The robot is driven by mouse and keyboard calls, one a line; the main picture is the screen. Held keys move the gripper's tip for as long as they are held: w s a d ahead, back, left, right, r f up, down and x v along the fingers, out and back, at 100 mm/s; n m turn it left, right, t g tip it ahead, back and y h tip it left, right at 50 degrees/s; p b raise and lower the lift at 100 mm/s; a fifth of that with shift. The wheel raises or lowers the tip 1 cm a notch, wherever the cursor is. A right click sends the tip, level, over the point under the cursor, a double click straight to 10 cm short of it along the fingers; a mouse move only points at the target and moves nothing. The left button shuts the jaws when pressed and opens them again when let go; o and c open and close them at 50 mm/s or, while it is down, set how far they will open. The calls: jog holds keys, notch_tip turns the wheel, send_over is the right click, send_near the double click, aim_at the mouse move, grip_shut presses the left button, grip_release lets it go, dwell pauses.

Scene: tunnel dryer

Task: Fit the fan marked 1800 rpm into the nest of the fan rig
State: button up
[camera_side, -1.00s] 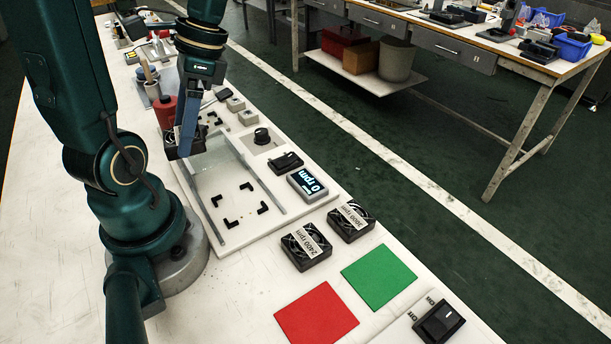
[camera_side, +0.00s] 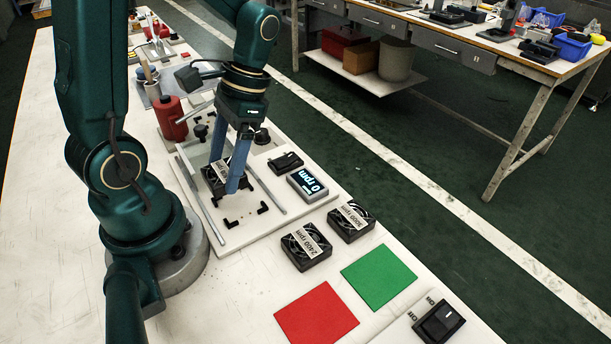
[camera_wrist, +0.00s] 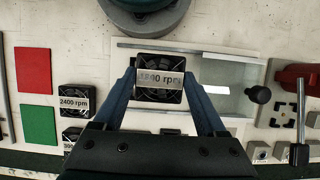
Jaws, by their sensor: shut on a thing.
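The fan marked 1800 rpm (camera_side: 212,181) is black and square with a pale label. It also shows in the wrist view (camera_wrist: 158,95), where the label's first digits are blurred. My gripper (camera_wrist: 160,78) is shut on it, one blue finger at each side. In the side view my gripper (camera_side: 226,176) holds the fan over the fan rig (camera_side: 205,225), near the back of the nest. Black corner brackets of the nest (camera_side: 263,208) show in front of the fan; the others are hidden or partly hidden. I cannot tell the gap below the fan.
Fans marked 2400 rpm (camera_side: 306,246) and 3000 rpm (camera_side: 351,221) stand to the right. Red (camera_side: 316,317) and green (camera_side: 379,275) mats are bare. A clear cover (camera_wrist: 228,85) with a black knob lies beside the held fan.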

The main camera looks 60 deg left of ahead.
aim_at(243, 204)
jog(key=shift+w+d+f, duration=0.5)
jog(key=shift+d, duration=0.1)
jog(key=shift+f, duration=2.05)
jog(key=shift+f, duration=0.1)
jog(key=o, duration=1.3)
jog(key=v, duration=1.2)
jog(key=shift+s+d+r+t, duration=0.55)
jog(key=shift+d+t, duration=0.5)
jog(key=shift+t, duration=0.65)
jog(key=shift+s+d+r+t, duration=0.35)
jog(key=shift+s+d+t, duration=0.55)
jog(key=shift+t, duration=0.8)
jog(key=shift+s+d+r+t, duration=0.5)
jog(key=shift+d+t, duration=0.65)
jog(key=shift+t, duration=0.55)
